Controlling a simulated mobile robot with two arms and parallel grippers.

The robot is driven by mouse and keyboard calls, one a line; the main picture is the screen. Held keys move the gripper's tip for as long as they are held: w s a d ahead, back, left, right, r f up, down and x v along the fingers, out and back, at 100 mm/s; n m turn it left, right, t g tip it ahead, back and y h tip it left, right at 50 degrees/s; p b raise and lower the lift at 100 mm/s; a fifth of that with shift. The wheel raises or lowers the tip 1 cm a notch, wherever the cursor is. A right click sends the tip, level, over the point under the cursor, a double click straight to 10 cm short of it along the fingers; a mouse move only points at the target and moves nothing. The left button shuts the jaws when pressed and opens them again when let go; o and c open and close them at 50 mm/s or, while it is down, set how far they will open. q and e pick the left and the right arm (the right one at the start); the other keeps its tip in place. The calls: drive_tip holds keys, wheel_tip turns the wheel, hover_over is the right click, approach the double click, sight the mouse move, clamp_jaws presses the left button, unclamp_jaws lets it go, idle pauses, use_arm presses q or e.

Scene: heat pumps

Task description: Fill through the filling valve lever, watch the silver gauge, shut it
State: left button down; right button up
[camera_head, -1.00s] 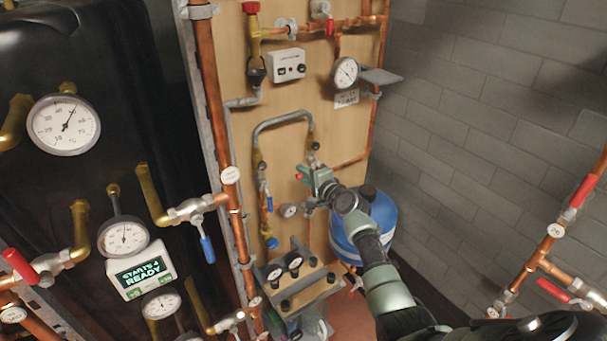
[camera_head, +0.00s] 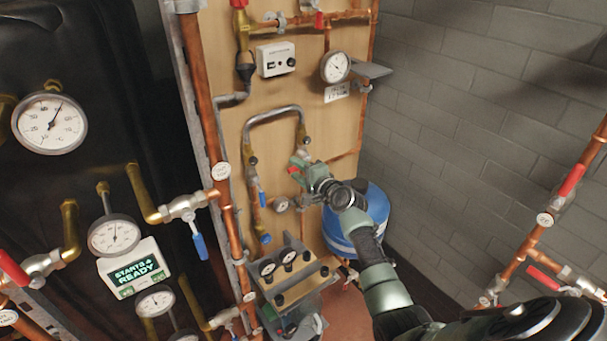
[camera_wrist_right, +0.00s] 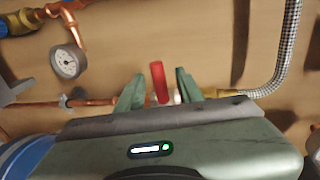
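The filling valve's red lever (camera_wrist_right: 158,82) stands between the fingers of my right gripper (camera_wrist_right: 158,88) in the right wrist view. Gaps show on both sides of the lever, so the gripper is open around it. In the head view, my right gripper (camera_head: 305,173) is at the wooden board, with a bit of red (camera_head: 295,168) at its tips; the valve body is mostly hidden. A small silver gauge (camera_head: 281,204) is below and left of the gripper. It also shows in the wrist view (camera_wrist_right: 67,62), its reading too small to tell. My left gripper is not in view.
A blue tank (camera_head: 370,215) stands right behind my right arm. A grey braided hose (camera_head: 272,113) loops above the gripper. A larger gauge (camera_head: 335,67) is higher on the board. A black tank with gauges and a "READY" display (camera_head: 136,272) is at left. Red-levered pipes (camera_head: 571,180) are at right.

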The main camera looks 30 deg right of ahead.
drive_tip(key=s+r, duration=0.1)
drive_tip(key=s, duration=0.5)
drive_tip(key=shift+r, duration=0.15)
drive_tip(key=shift+s, duration=0.15)
idle(1.7)
